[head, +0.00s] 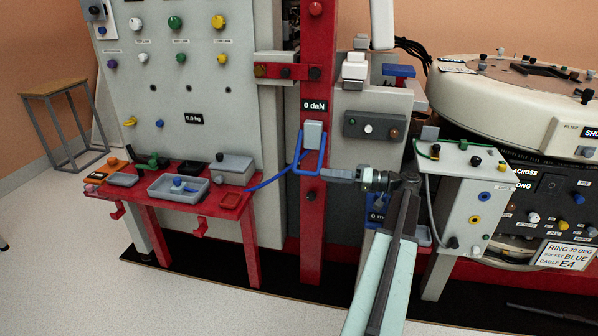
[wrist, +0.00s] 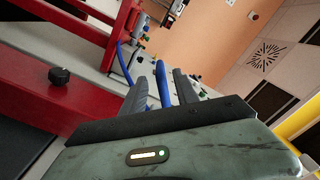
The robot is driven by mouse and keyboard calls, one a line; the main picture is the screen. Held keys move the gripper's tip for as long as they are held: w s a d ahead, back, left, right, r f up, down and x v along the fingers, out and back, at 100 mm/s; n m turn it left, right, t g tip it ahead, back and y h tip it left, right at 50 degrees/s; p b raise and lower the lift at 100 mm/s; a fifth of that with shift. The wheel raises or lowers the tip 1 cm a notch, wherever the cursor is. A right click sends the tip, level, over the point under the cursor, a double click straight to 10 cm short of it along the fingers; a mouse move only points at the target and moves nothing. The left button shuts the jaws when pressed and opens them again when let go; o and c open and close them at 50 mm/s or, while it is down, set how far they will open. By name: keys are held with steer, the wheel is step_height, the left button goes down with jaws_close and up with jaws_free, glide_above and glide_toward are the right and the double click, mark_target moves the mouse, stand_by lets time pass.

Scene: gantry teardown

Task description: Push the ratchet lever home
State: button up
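The ratchet lever (head: 325,150) is a blue loop-shaped handle below a grey block (head: 314,134) on the red upright column. My gripper (head: 327,174) reaches in from the right at the lower right corner of the loop. In the wrist view, the two dark fingers (wrist: 160,88) stand apart, with a blue bar (wrist: 162,80) of the lever showing between them. I cannot tell whether either finger touches it. No firm grip shows.
A blue strap (head: 268,183) runs from the lever down to the left. A red bench (head: 160,200) with trays stands at the left. A grey box with knobs (head: 375,125) is right of the column. A white-topped cabinet (head: 462,185) stands close to the right of my arm.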

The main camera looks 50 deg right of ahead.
mark_target(313, 174)
steer(key=x, duration=0.7)
steer(key=shift+w+a, duration=0.2)
steer(key=shift+w, duration=0.15)
jaws_close()
stand_by(1.0)
